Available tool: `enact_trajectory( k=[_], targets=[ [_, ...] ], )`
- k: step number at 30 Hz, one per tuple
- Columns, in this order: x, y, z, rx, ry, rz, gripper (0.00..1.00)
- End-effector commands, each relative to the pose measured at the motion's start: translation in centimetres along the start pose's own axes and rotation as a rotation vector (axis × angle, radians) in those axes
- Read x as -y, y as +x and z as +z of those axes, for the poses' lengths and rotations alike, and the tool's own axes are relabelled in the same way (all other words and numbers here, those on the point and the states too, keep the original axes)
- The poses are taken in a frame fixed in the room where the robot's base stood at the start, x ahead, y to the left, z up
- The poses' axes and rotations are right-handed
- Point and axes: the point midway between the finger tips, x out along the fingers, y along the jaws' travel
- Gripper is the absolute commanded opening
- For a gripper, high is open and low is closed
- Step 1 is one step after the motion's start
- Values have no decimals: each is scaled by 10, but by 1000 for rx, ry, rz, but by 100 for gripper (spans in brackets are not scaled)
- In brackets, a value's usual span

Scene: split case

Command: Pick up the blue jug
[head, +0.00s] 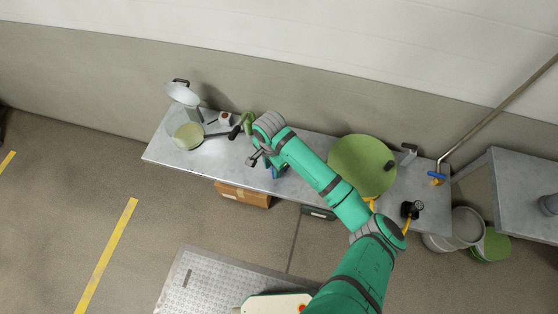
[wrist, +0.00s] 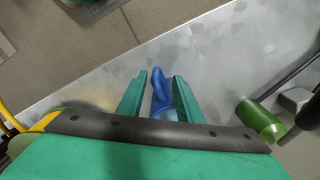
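The blue jug (wrist: 160,92) shows in the wrist view between the two teal fingers of my gripper (wrist: 160,76). A narrow gap shows on each side of the jug, so the gripper looks open around it and not closed on it. The jug's lower part is hidden by my gripper's body. In the head view only a small blue patch of the jug (head: 275,173) shows beside my arm, near the front edge of the metal table (head: 165,155). My gripper (head: 253,160) is over that table.
A clear container with a raised lid (head: 184,93) stands at the table's left. A green cylinder (wrist: 261,120) lies close to my gripper. A large green round object (head: 362,165) is on the right, with a blue-handled tap (head: 437,176) beyond. Buckets (head: 466,228) stand on the floor.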

Motion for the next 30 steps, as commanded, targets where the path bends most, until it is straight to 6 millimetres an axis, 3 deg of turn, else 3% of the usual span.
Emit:
enact_trajectory(
  k=[5, 15, 25, 30],
  targets=[
    [-1, 10, 0, 0, -1, -1, 33],
    [-8, 52, 1, 0, 1, 0, 33],
    [-8, 59, 1, 0, 0, -1, 33],
    [-8, 58, 1, 0, 0, -1, 0]
  ],
)
